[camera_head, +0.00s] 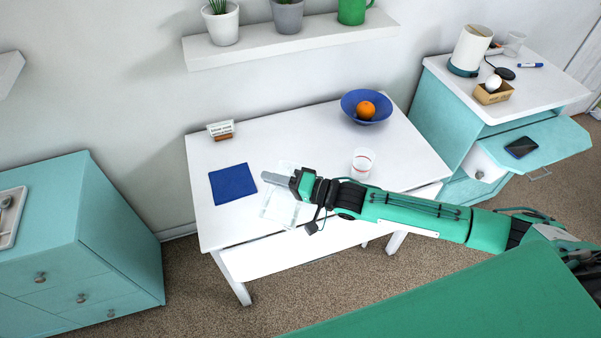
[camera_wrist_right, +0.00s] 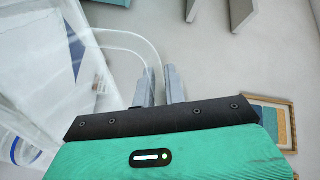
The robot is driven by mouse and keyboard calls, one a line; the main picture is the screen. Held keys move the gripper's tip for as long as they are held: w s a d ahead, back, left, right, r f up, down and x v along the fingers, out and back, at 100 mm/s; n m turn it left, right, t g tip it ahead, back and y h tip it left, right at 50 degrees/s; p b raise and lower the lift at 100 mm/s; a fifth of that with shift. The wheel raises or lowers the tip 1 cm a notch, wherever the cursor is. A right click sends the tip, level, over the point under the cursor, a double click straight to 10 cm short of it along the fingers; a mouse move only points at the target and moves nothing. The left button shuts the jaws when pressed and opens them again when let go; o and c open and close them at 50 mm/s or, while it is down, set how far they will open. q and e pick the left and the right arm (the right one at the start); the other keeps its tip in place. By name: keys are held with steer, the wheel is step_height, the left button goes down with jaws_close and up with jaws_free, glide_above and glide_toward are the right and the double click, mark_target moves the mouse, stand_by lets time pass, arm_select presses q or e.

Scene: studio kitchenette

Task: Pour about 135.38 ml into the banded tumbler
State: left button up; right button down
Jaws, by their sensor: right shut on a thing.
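The banded tumbler (camera_head: 362,163) is a small clear cup with a reddish band near its rim. It stands upright on the white table, right of my right gripper (camera_head: 274,180). That gripper is shut on the handle of a clear jug (camera_head: 280,208), which shows faintly below and around the fingers. In the right wrist view the jug (camera_wrist_right: 110,80) fills the left side, and its looped handle runs to the fingertips (camera_wrist_right: 160,86). The jug's tilt and the level of any liquid in it are hard to tell. My left gripper is not in view.
On the table (camera_head: 225,225) are a blue cloth (camera_head: 233,184), a small sign (camera_head: 221,130) and a blue bowl (camera_head: 350,103) holding an orange (camera_head: 365,110). A shelf (camera_head: 290,43) with pots hangs above. A teal cabinet (camera_head: 450,110) with an open drawer stands right.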

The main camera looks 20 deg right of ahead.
mark_target(268, 213)
steer(key=f+n, duration=0.1)
steer(key=s+a+f+n+b, duration=0.1)
steer(key=s+f+n, duration=0.1)
steer(key=f, duration=0.1)
steer(key=shift+s+a+n, duration=0.15)
steer(key=shift+a+n, duration=0.15)
steer(key=shift+a, duration=0.05)
steer(key=shift+s+a+f+n+b, duration=0.15)
steer(key=shift+f+n+b, duration=0.15)
steer(key=shift+f+b, duration=0.2)
steer(key=shift+s+a+f+n, duration=0.2)
steer(key=shift+s+a+n, duration=0.1)
steer(key=shift+n, duration=0.3)
stand_by(0.8)
steer(key=shift+s+a+f+n, duration=0.3)
steer(key=shift+s+f+n, duration=0.1)
steer(key=shift+s+n, duration=0.15)
steer(key=s+a+f+n+b, duration=0.3)
steer(key=f+n, duration=0.3)
steer(key=n, duration=0.1)
steer(key=shift+s+f, duration=0.2)
steer(key=shift+s, duration=0.15)
